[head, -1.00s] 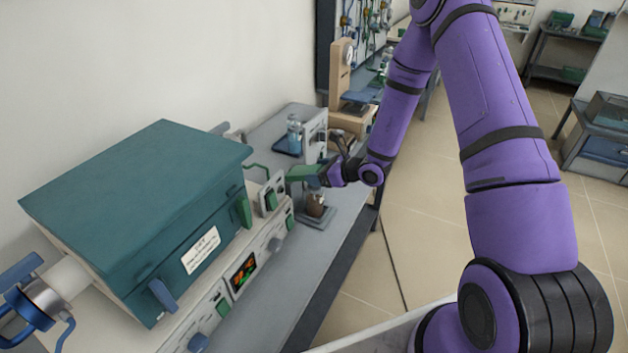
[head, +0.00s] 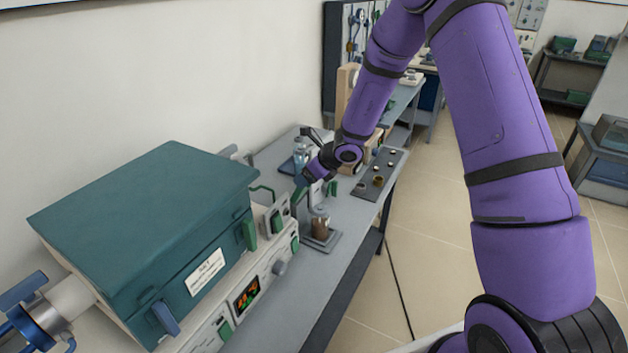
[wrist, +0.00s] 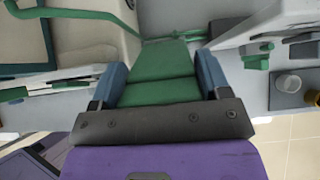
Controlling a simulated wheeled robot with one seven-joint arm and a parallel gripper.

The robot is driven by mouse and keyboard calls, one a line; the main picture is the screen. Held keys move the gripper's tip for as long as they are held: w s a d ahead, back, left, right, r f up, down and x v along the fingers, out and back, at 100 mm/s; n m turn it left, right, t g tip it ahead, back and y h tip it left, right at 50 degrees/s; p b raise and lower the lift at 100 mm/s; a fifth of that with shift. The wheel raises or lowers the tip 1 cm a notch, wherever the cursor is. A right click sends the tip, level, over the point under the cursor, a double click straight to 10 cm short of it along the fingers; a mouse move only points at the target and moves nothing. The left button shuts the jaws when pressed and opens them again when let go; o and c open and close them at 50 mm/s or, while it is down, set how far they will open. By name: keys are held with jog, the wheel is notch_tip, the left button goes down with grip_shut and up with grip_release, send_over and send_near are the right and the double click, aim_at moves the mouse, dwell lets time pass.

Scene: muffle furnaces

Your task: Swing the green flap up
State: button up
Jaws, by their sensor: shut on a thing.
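The green flap (wrist: 160,62) lies between the two blue fingers of my gripper (wrist: 160,78) in the wrist view, one finger against each side edge. In the head view my gripper (head: 303,182) is beyond the right end of the teal muffle furnace (head: 150,230), above the bench. Only a thin green strip of the flap (head: 299,196) shows there, close to upright beneath the fingers; my wrist hides part of it.
A jar with brown contents (head: 319,222) stands on a grey plate just right of and below the gripper. A clear bottle (head: 301,152) stands behind it. A dark strip with small cups (head: 378,180) lies to the right. The aisle floor is clear.

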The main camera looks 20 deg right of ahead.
jog(key=shift+w+a+r, duration=0.35)
jog(key=shift+w+a, duration=0.3)
jog(key=shift+w, duration=0.1)
jog(key=o, duration=1.3)
jog(key=v, duration=1)
jog(key=shift+s+r, duration=0.2)
jog(key=shift+s, duration=0.05)
jog(key=shift+d, duration=0.15)
